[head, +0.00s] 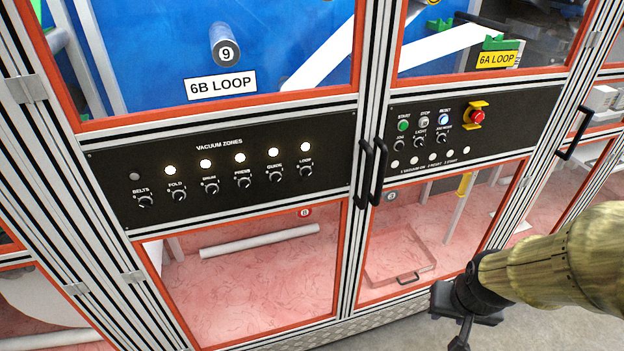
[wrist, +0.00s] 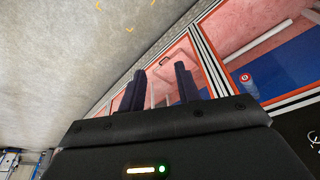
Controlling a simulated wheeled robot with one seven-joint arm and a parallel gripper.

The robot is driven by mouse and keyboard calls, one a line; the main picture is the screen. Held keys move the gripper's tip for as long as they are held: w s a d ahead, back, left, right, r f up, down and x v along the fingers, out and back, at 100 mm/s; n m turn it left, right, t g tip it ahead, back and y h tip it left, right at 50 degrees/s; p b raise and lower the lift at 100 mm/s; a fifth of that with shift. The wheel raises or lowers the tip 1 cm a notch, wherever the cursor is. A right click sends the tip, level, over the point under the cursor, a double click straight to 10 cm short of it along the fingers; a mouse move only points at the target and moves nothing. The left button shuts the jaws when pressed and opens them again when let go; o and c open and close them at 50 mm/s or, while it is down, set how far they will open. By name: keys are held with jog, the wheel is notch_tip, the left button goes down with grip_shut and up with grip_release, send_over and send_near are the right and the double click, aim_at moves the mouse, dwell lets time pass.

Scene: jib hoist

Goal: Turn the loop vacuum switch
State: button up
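The loop vacuum switch (head: 305,170) is a small black rotary knob, rightmost in the row on the black vacuum zones panel (head: 225,215) in the head view. The white lamp (head: 305,147) above it is lit. My gripper (head: 462,335) is at the lower right of the head view, well below and right of the knob, touching nothing that I can see. In the wrist view my gripper (wrist: 161,85) shows two dark fingers with a gap between them, and nothing is held. The loop knob cannot be made out in the wrist view.
More knobs sit left of the loop knob; the belts lamp (head: 134,176) is dark. Black door handles (head: 372,170) stick out just right of the panel. A second panel (head: 500,125) has buttons and a red emergency stop (head: 477,116). Floor (head: 560,265) lies open before the cabinet.

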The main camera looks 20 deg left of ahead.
jog(key=w+a+t+y+p, duration=0.2)
jog(key=w+a+t+y, duration=0.3)
jog(key=w+a, duration=0.75)
jog(key=a+r+m+t+y+p, duration=0.1)
jog(key=a+r+t+y, duration=0.1)
jog(key=a, duration=0.4)
jog(key=a+r+m+t+y+p, duration=0.1)
jog(key=a+r+t+y, duration=0.1)
jog(key=a, duration=0.4)
jog(key=t+y, duration=0.1)
jog(key=t, duration=0.1)
jog(key=shift+s+a+r+t, duration=0.2)
jog(key=shift+s+a+t, duration=0.15)
jog(key=shift+t, duration=0.05)
